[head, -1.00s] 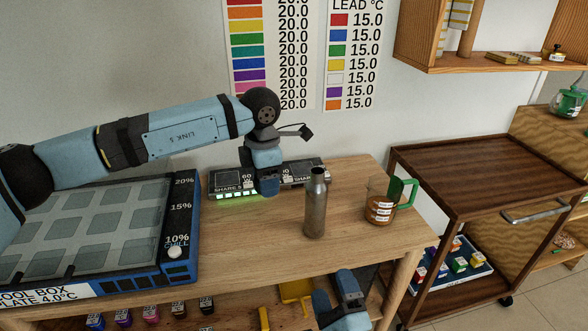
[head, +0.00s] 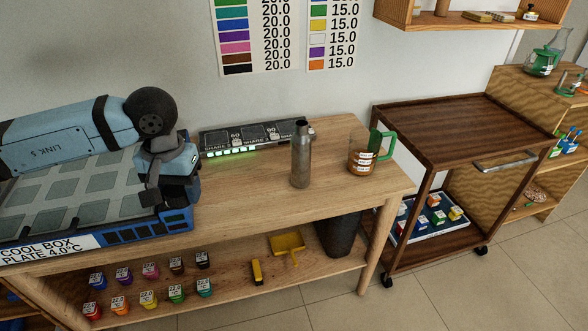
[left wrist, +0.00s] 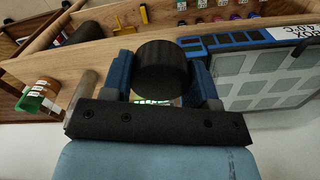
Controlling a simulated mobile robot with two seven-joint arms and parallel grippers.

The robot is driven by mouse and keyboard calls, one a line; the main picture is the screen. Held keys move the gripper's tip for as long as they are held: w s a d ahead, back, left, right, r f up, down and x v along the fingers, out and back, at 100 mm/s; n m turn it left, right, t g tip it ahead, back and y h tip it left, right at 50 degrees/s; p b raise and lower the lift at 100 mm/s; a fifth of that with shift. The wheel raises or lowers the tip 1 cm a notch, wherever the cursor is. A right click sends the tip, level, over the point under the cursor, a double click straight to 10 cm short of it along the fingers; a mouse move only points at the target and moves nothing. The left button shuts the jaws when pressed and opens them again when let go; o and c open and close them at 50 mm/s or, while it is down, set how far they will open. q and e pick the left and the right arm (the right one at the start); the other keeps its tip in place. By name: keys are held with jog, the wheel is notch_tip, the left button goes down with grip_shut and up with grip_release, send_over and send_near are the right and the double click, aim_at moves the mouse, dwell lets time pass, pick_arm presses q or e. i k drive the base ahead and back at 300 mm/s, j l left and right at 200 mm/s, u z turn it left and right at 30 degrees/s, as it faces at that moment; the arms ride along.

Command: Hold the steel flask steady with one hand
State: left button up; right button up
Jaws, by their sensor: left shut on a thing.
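The steel flask (head: 301,163) stands upright on the wooden table, with a narrow neck and dark top. In the left wrist view, part of what looks like the flask (left wrist: 84,92) shows left of the fingers. My left gripper (head: 168,190) is at the cool box's right edge, well left of the flask and apart from it. It is shut on a dark round piece (left wrist: 161,68), which looks like a cap and sits between the blue fingers. My right gripper is out of view.
A labelled amber mug with a green handle (head: 362,158) stands right of the flask. A dark panel with green lights (head: 255,135) lies behind. The cool box (head: 95,238) fills the left. Bare tabletop (head: 245,192) lies between cool box and flask.

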aim_at(301, 141)
jog(key=i+z, duration=0.35)
jog(key=i+j+z, duration=0.15)
jog(key=i+z, duration=0.15)
jog(key=i, duration=0.15)
jog(key=i+j+z, duration=0.2)
jog(key=i+z, duration=0.15)
